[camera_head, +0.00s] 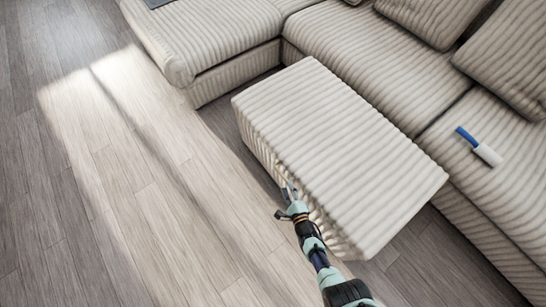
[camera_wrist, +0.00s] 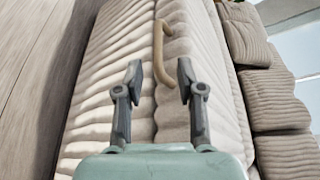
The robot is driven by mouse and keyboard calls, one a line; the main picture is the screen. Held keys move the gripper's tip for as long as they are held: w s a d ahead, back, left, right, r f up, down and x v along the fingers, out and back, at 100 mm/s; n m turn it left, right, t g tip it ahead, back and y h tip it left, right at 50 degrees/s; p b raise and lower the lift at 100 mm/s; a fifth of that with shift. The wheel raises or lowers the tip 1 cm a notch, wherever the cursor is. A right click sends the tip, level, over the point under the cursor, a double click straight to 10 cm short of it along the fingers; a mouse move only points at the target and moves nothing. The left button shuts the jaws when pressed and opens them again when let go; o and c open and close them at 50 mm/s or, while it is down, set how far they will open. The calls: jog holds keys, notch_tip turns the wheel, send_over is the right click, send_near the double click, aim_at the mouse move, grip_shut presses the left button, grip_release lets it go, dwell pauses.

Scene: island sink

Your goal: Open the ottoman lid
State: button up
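The ottoman (camera_head: 335,145) is a ribbed cream box on the wood floor, in front of the sofa. Its lid looks shut, with a seam along the side facing me. In the wrist view, the ottoman (camera_wrist: 105,95) fills the middle, and a curved tan handle (camera_wrist: 159,52) sticks out at the seam. My gripper (camera_wrist: 156,75) is open, with a finger on either side of the handle's lower end. I cannot tell whether either finger touches it. In the head view, my gripper (camera_head: 288,189) is at the ottoman's near long side; the handle is hidden or too small there.
A ribbed cream sofa (camera_head: 355,50) wraps around the far and left sides of the ottoman, with loose cushions (camera_head: 435,18). A blue and white object (camera_head: 480,146) lies on the sofa seat at right. The wood floor (camera_head: 130,180) at left is clear.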

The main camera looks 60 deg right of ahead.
aim_at(282, 175)
jog(key=b+x, duration=0.4)
jog(key=x, duration=0.3)
jog(key=shift+a+f, duration=0.15)
jog(key=shift+f, duration=0.05)
jog(key=shift+w+d, duration=0.35)
jog(key=shift+r, duration=0.1)
grip_shut()
